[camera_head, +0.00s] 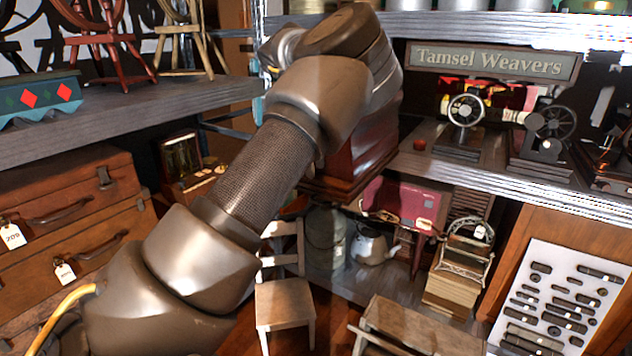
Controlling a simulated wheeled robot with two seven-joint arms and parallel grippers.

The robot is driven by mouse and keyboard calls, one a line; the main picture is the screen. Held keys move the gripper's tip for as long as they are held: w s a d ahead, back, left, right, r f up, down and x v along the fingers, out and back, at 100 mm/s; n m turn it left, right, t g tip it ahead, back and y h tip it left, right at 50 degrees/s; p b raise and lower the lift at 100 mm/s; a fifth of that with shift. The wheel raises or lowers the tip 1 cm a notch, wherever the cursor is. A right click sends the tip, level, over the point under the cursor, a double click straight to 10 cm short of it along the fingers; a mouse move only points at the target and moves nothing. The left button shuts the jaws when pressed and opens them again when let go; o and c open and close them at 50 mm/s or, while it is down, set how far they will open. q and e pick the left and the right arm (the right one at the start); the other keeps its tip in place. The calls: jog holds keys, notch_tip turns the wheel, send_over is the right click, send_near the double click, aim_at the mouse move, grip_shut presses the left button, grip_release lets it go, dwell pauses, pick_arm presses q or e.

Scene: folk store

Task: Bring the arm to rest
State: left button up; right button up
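My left arm (265,170) comes in from the lower left and rises across the picture to the upper middle, bent at the top near the shelf edge. A metallic part of it (284,46) shows behind the top joint. I cannot make out the fingers of my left gripper, so whether it is open or shut, or holds anything, does not show. My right arm and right gripper are not in view.
A grey shelf (130,105) with small spinning wheels is at left, above brown suitcases (75,205). A dark red box (360,150) stands behind my arm. A "Tamsel Weavers" sign (490,61), a wooden chair (285,305) and a bench (415,325) are nearby.

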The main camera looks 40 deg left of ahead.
pick_arm(q)
jog(key=shift+r, duration=0.5)
